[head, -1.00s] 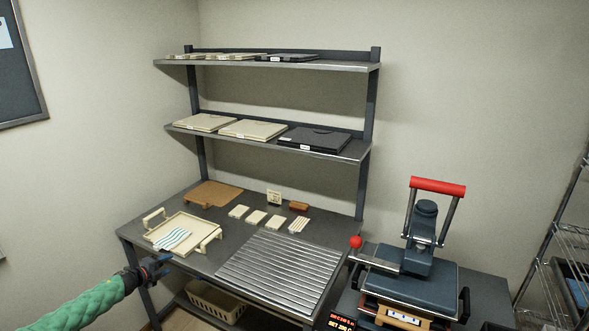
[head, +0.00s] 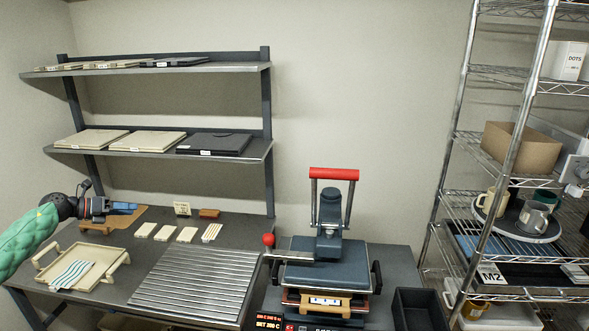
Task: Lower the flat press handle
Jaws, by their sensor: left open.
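The flat press (head: 325,262) stands right of the ribbed rack, with a dark blue-grey top plate. Its handle (head: 334,174) is a red bar on two metal arms, standing raised above the press. A red ball knob (head: 268,240) sticks out at the press's left side. My left gripper (head: 138,208) is at the far left, above the back of the table, well apart from the press. It is open and looks empty. My right gripper is not in view.
A beige tray (head: 104,258) with a striped cloth sits at the table's left. A ribbed metal rack (head: 197,283) lies between tray and press. A wire shelf (head: 470,215) with mugs stands at right. A dark bin (head: 418,309) sits right of the press.

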